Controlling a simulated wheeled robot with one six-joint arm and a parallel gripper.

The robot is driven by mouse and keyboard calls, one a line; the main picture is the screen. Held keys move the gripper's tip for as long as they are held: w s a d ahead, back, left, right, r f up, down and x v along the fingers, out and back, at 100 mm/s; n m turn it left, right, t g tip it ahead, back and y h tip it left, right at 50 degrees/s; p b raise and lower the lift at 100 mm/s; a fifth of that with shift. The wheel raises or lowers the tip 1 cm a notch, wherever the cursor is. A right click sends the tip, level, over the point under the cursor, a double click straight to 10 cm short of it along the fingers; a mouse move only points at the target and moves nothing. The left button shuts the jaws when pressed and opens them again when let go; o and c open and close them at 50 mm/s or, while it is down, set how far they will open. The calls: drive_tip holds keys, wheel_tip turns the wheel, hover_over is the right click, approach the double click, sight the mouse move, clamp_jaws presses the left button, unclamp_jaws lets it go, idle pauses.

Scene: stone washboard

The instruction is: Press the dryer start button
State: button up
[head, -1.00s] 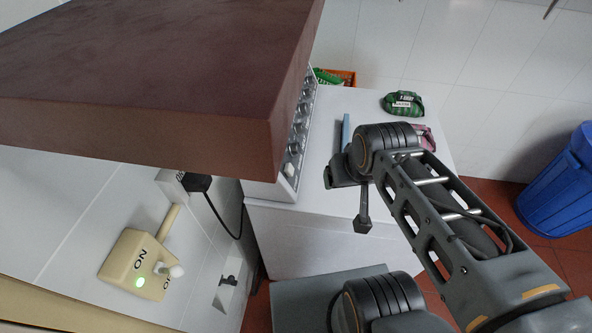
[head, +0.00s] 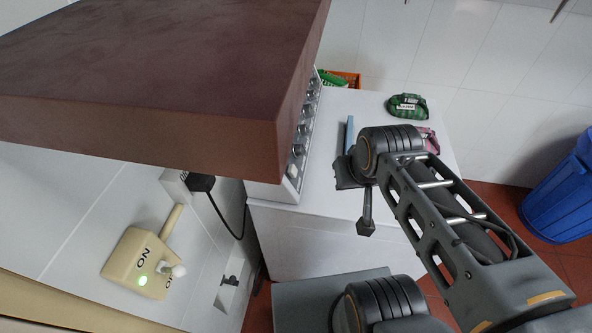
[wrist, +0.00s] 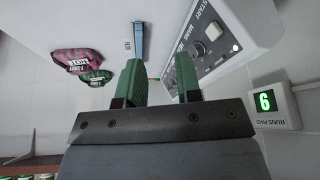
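The dryer's control panel (wrist: 222,40) is at the upper right of the wrist view, tilted, with the word START near its top. A pale round button (wrist: 213,31) sits close to that label. In the head view the panel (head: 304,130) is a narrow silver strip under a brown slab, with a pale button (head: 293,170) at its near end. My gripper (wrist: 158,82) has two green fingers, spread apart with nothing between them. The fingers are left of the panel in the wrist view, and no contact with the button shows. In the head view my arm hides the fingers.
The large brown slab (head: 150,90) overhangs the panel. A blue bar (wrist: 139,40) and pink and green bundles (wrist: 96,77) lie on the white top. A beige ON switch box (head: 140,264) and a RUNS PAID display (wrist: 272,104) are nearby. A blue bin (head: 560,190) stands right.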

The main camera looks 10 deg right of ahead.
clamp_jaws()
idle(1.0)
